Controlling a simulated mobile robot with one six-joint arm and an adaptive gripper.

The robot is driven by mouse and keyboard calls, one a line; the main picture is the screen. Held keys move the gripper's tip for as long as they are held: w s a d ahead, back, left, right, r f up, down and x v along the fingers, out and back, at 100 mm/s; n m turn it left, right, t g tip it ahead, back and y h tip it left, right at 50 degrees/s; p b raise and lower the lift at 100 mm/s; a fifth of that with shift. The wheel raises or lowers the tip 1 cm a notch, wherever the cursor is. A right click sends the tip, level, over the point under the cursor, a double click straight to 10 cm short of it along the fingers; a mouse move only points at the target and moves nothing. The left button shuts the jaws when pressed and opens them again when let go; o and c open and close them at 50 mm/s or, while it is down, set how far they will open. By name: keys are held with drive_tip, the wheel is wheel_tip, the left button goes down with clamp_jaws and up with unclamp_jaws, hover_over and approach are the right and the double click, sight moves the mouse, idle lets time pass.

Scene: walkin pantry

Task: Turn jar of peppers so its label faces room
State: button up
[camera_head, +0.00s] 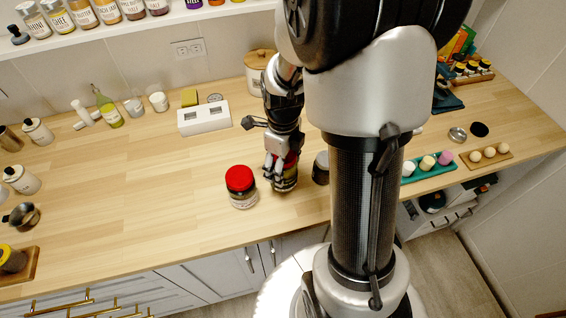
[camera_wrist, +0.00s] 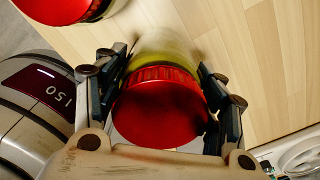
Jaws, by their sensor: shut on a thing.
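A jar with a red lid and yellow-green contents (camera_head: 285,184) stands on the wooden counter, and my gripper (camera_head: 282,165) is shut on it from above. In the wrist view its red lid (camera_wrist: 162,108) sits between the two finger pads. Its label cannot be read, and the arm and fingers hide much of it. A second red-lidded jar (camera_head: 241,188) stands free just left of my gripper, upright, with a pale label band. Its lid also shows in the wrist view (camera_wrist: 58,5). I cannot tell from the labels which jar holds peppers.
A dark-topped container (camera_head: 321,168) stands close to the right of my gripper. A white box (camera_head: 204,118) and a lidded canister (camera_head: 258,70) are behind. A teal tray (camera_head: 428,167) lies at right. The counter to the left is largely clear.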

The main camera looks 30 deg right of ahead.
drive_tip(key=shift+f+b, duration=0.3)
drive_tip(key=shift+f, duration=0.1)
drive_tip(key=o, duration=1.7)
drive_tip(key=shift+o, duration=0.2)
wheel_tip(320, 180, up, 12)
drive_tip(key=shift+r, duration=0.1)
drive_tip(key=s+a+r+n+t, duration=0.2)
drive_tip(key=s+a+n, duration=0.3)
drive_tip(key=n, duration=1)
drive_tip(key=s+a+r+n+t, duration=0.2)
drive_tip(key=s+a+r+n, duration=0.3)
drive_tip(key=n, duration=1)
drive_tip(key=s, duration=0.3)
drive_tip(key=shift+s+a+r+t, duration=0.25)
drive_tip(key=shift+a+t, duration=0.05)
drive_tip(key=shift+a, duration=0.05)
